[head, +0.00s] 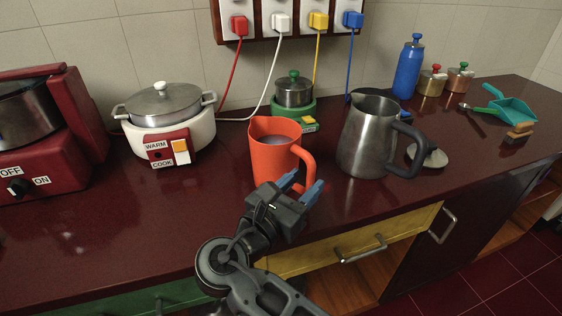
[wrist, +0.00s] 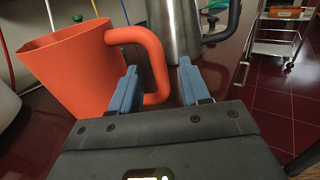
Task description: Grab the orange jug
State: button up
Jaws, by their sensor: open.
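The orange jug (head: 271,150) stands upright on the dark red counter, in the middle of the head view, with its handle toward the right. In the wrist view the jug (wrist: 72,72) fills the left side, and its handle reaches toward my fingers. My gripper (head: 302,187) is open, in front of the jug at the lower part of its handle. In the wrist view the lower end of the handle shows near and beyond the gap between the blue fingers of my gripper (wrist: 158,85). I cannot tell whether the fingers touch it.
A steel pitcher (head: 366,138) stands close to the right of the jug. A white cooker (head: 172,131) with a pot is at the left. A small pot on a green base (head: 292,105) is behind. The counter (head: 110,225) is clear at front left.

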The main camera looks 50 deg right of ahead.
aim_at(309, 178)
jog(key=shift+d, duration=1.75)
grip_shut()
jog(key=shift+r, duration=0.1)
